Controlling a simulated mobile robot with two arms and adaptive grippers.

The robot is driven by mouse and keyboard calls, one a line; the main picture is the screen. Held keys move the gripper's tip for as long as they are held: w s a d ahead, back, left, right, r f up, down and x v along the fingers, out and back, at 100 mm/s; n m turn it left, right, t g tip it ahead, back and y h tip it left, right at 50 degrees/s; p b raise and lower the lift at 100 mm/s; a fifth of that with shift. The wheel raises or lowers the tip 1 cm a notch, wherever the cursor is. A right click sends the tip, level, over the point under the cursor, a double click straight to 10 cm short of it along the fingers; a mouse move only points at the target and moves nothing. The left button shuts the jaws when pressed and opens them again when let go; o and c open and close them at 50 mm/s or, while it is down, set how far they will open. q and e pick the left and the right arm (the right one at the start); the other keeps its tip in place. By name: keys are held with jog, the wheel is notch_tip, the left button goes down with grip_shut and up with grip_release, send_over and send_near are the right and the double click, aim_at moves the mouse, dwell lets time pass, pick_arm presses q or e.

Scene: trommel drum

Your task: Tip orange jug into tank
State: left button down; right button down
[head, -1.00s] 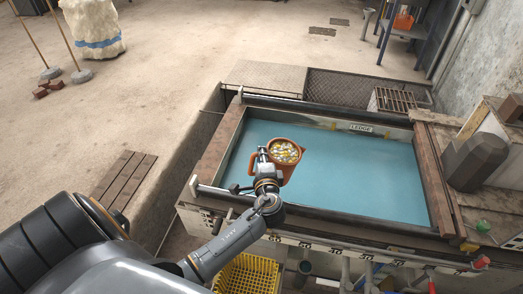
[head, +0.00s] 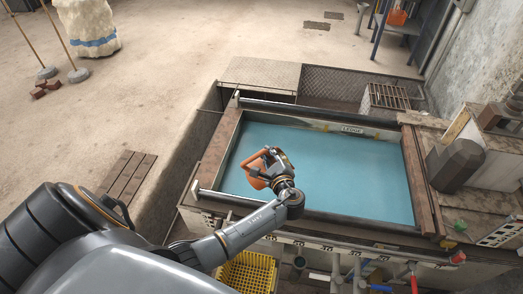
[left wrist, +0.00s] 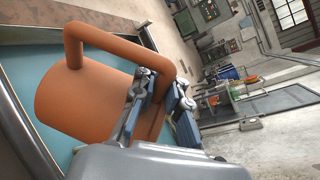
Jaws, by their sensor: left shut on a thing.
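The orange jug (head: 256,170) is tilted over above the blue tank (head: 340,165), near its left end. Its mouth is turned out of sight in the head view, and its contents are hidden. My left gripper (head: 278,160) is shut on the jug's handle. In the left wrist view the jug (left wrist: 85,105) lies on its side in the picture, and the fingers (left wrist: 158,108) close around the orange handle. No pieces show on the blue surface. My right gripper is not in view.
The tank has a metal rim and wooden boards at both sides, with a ledge label (head: 352,130) at the far edge. A yellow crate (head: 247,271) stands below the near side. Grey equipment (head: 455,165) sits to the right. The blue area right of the jug is clear.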

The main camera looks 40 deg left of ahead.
aim_at(280, 151)
pick_arm(q)
jog(key=w+d+f+m+b, duration=0.1)
jog(key=w+m, duration=0.1)
jog(key=w+d+f+m+y+b, duration=0.1)
jog(key=w+d+f+m, duration=0.1)
jog(key=shift+d+f+m+g+b, duration=0.25)
jog(key=shift+m+g+b, duration=0.05)
jog(key=shift+m+g, duration=0.1)
jog(key=shift+w+d+f+m+b, duration=0.15)
jog(key=shift+d+f+m+b, duration=0.05)
jog(key=shift+f+m+b, duration=0.1)
jog(key=shift+w+d+m+y+b, duration=0.4)
jog(key=shift+w+d+m+b, duration=0.15)
jog(key=shift+w+d+m, duration=0.35)
jog(key=shift+s+a, duration=0.1)
jog(key=shift+a, duration=0.1)
jog(key=shift+f, duration=0.1)
jog(key=shift+w+d+m+b, duration=0.6)
jog(key=shift+w+m, duration=0.05)
jog(key=shift+m, duration=0.25)
jog(key=shift+s, duration=0.1)
dwell(0.8)
